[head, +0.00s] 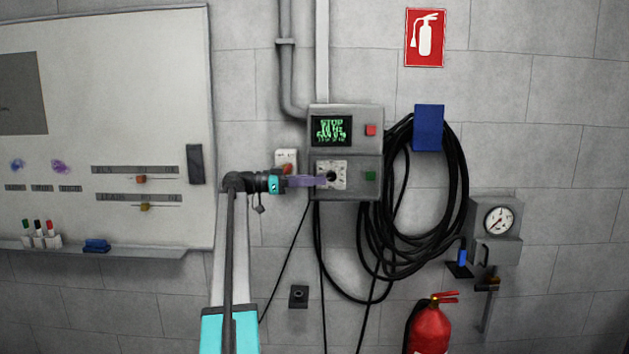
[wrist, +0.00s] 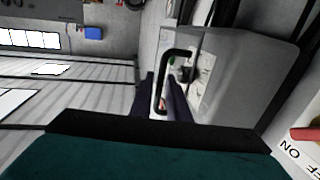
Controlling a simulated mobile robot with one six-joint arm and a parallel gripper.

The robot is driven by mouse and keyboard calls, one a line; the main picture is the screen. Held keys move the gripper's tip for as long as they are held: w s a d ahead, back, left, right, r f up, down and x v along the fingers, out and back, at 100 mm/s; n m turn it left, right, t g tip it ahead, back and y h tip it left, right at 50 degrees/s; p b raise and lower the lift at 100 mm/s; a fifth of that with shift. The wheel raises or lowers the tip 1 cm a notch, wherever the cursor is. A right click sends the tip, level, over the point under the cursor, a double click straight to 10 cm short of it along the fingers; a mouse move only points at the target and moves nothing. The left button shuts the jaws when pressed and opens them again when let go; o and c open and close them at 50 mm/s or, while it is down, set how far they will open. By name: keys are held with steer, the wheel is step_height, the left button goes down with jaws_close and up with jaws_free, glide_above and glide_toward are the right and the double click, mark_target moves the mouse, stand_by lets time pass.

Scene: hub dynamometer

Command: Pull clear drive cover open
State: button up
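The grey drive box (head: 345,112) hangs on the wall with a lit green display, a red and a green button and a dial. In the head view my gripper (head: 322,182) is in front of the dial, and the handle cannot be made out.
A coiled black hose (head: 455,190) hangs from a blue holder (head: 428,128) right of the box. A pressure gauge (head: 498,220) and a fire extinguisher (head: 430,328) are lower right. A whiteboard (head: 100,110) fills the left wall. Cables hang below the box.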

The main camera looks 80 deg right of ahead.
jaws_close()
stand_by(1.4)
